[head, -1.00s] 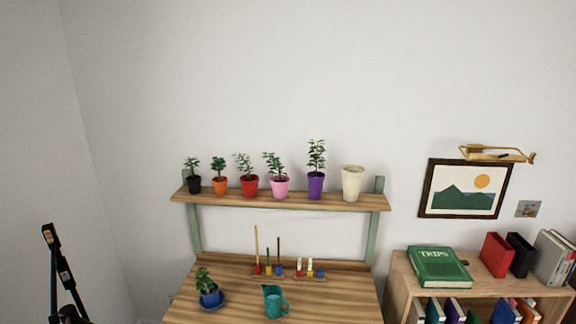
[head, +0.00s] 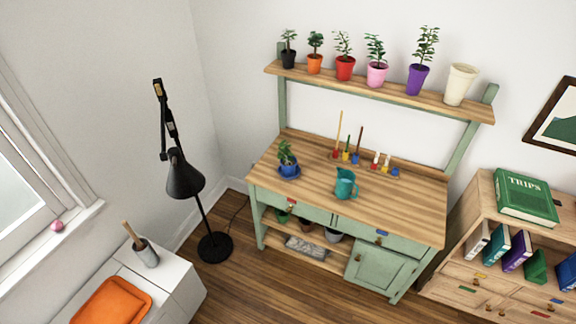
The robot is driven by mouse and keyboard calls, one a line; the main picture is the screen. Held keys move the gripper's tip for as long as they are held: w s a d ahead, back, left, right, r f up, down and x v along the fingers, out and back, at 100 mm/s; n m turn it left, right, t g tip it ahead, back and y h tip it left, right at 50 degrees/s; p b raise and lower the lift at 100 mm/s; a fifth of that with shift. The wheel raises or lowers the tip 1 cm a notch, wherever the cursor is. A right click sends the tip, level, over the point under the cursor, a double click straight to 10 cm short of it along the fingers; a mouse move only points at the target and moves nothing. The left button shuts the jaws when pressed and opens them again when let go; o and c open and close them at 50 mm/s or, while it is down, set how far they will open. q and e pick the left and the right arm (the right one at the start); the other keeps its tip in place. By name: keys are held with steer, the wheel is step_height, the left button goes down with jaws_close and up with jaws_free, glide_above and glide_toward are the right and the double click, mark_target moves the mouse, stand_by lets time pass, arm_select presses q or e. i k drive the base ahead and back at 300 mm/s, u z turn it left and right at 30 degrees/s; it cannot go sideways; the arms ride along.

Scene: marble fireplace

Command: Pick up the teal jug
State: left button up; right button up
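The teal jug (head: 346,184) stands upright on the wooden top of the green potting bench (head: 408,208), near the middle of the surface. Its handle points to the right in the head view. Nothing touches it. Neither of my grippers is in the head view.
A blue potted plant (head: 288,163) stands left of the jug, and small coloured tools (head: 356,157) stand behind it. Several pots line the shelf (head: 386,95) above. A black floor lamp (head: 184,180) stands left of the bench. The wooden floor (head: 270,290) in front is clear.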

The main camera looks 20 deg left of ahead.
mark_target(346, 179)
steer(key=k, duration=0.55)
steer(key=z, duration=0.7)
steer(key=i, duration=1.15)
steer(key=u, duration=0.6)
steer(key=i, duration=0.6)
steer(key=u, duration=0.55)
